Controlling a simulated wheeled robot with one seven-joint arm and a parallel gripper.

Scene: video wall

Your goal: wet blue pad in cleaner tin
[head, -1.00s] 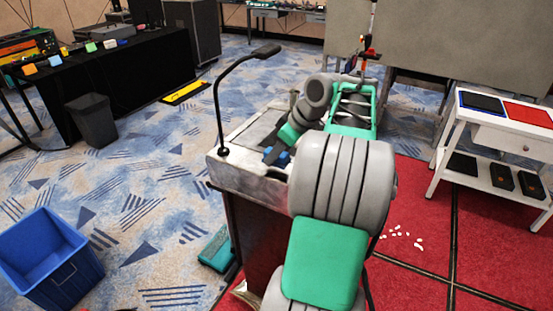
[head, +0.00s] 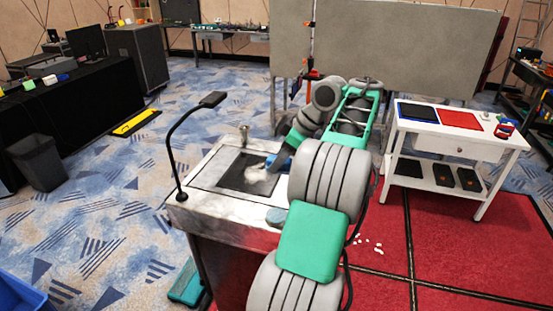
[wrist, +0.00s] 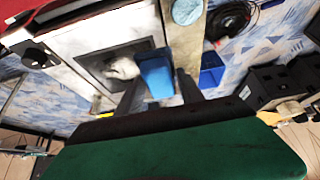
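My gripper (head: 286,157) is low over the right part of the grey metal bench, beside its dark recess (head: 232,181). In the wrist view my gripper (wrist: 157,84) has a finger on each side of a blue block-like pad (wrist: 156,72) and looks shut on it. The pad shows only as a bit of blue in the head view (head: 277,162). A round blue-grey topped thing, likely the cleaner tin (head: 276,216), stands on the bench's front right part, apart from the pad. It also shows at the top of the wrist view (wrist: 186,11).
A pale crumpled lump (head: 257,174) lies in the recess. A black goose-neck lamp (head: 178,150) rises at the bench's left. A white side table (head: 455,130) stands right. A blue bin (head: 20,295) is on the floor at lower left.

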